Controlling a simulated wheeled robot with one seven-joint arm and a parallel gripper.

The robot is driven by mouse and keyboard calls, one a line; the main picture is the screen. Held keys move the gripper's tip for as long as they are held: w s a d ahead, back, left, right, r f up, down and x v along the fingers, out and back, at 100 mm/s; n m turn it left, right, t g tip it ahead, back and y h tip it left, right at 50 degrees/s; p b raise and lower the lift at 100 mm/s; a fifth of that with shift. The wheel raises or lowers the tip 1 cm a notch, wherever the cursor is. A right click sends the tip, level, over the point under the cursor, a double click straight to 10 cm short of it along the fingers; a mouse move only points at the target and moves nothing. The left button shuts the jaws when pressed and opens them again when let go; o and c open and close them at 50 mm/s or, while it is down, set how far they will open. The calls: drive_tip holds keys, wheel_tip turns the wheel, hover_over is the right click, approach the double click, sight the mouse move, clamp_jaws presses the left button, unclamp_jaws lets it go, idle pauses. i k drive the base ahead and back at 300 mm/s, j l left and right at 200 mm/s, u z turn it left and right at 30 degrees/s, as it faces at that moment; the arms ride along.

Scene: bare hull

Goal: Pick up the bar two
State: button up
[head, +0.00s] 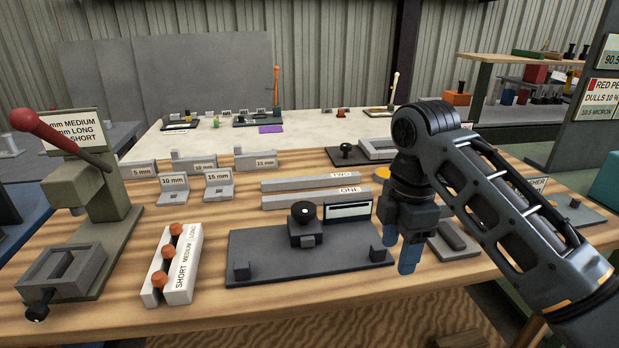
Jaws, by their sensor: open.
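The bar two (300,184) is a long, thin grey bar lying left to right on the wooden bench, with the word TWO at its right part. A similar bar one (300,201), marked ONE, lies parallel just in front of it. My gripper (404,252) points down over the bench, to the right of both bars and nearer to me, beside the right end of a dark fixture plate. It looks empty and is apart from the bars. Its far finger is partly hidden, so the gap between the fingers is hard to see.
The dark fixture plate (265,270) with a black knob and a small display stands in front of the bars. Labelled size blocks (219,187) stand left of them. A lever press (85,195) and a white gauge rack (182,265) are at left. My arm covers the right side.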

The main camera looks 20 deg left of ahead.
sight(307, 182)
drive_tip(key=i+j, duration=1.1)
